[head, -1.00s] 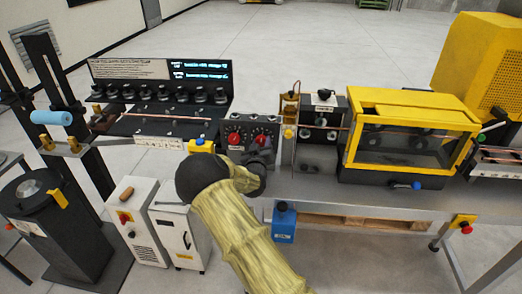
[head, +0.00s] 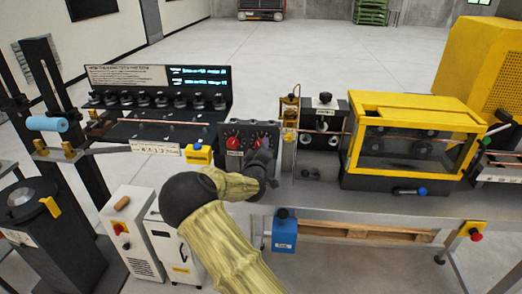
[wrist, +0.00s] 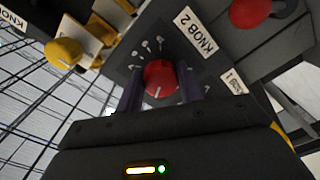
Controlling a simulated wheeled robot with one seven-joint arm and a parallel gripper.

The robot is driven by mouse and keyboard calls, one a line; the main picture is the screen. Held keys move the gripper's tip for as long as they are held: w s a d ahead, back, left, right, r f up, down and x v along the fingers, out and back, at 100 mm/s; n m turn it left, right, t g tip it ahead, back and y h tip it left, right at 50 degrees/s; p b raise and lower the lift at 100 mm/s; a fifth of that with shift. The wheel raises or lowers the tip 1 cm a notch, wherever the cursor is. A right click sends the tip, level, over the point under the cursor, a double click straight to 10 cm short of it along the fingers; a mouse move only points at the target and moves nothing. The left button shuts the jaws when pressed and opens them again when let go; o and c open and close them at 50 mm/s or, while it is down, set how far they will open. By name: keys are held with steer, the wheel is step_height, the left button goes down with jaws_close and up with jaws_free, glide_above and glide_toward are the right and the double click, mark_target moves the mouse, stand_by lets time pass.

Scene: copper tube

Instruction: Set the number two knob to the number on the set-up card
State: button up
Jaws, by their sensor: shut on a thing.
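The red number two knob (wrist: 160,76) sits on a dark panel beside a white "KNOB 2" label (wrist: 195,30). Its white pointer line points towards the bottom of the wrist view. Small white scale marks lie around it, too small to read. My gripper (wrist: 161,88) has one finger on each side of this knob and is shut on it. In the head view my gripper (head: 264,162) is at the dark knob panel (head: 244,130), which carries two red knobs. A white text board (head: 128,76) stands at the back; its writing is unreadable, and I cannot tell if it is the set-up card.
Another red knob (wrist: 250,10) and a yellow knob (wrist: 65,52) are near in the wrist view. A brass post (head: 290,120) and a yellow-framed enclosure (head: 410,140) stand to the right of the panel. A lit screen (head: 200,77) is behind it.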

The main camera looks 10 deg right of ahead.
steer(key=o, duration=1)
steer(key=b+v, duration=0.4)
steer(key=v, duration=1.3)
steer(key=shift+s, duration=0.2)
